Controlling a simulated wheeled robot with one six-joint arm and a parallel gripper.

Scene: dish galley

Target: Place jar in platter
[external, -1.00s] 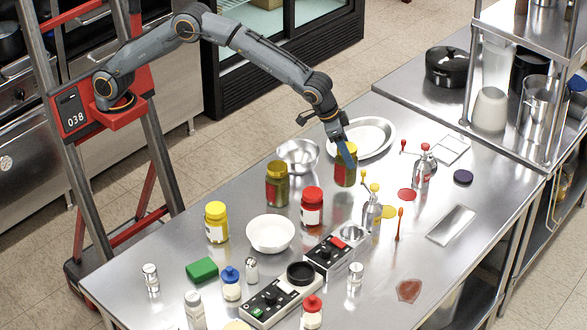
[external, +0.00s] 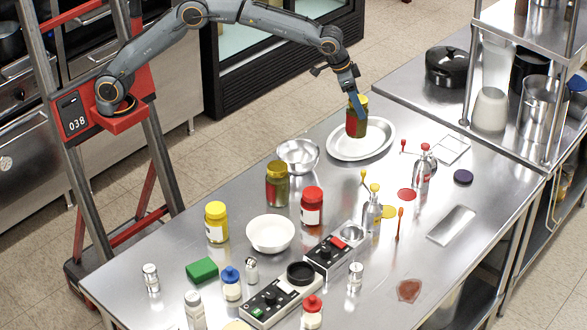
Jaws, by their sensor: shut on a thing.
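The jar (external: 356,124), olive-green with a red label and a yellow lid, is upright in my gripper (external: 357,104). My gripper is shut on it at the lid from above. The jar is over the platter (external: 375,150), an oval, shallow, pale metal dish at the back of the steel table. The jar's bottom shows against the platter's inside, left of its middle. I cannot tell whether it touches the platter or hangs just above.
A metal bowl (external: 298,155) stands left of the platter. A similar jar (external: 277,185), a red-lidded jar (external: 312,208) and a white bowl (external: 270,234) stand nearer. Sauce dispensers (external: 373,212) stand to the right. Bare steel lies in front of the platter.

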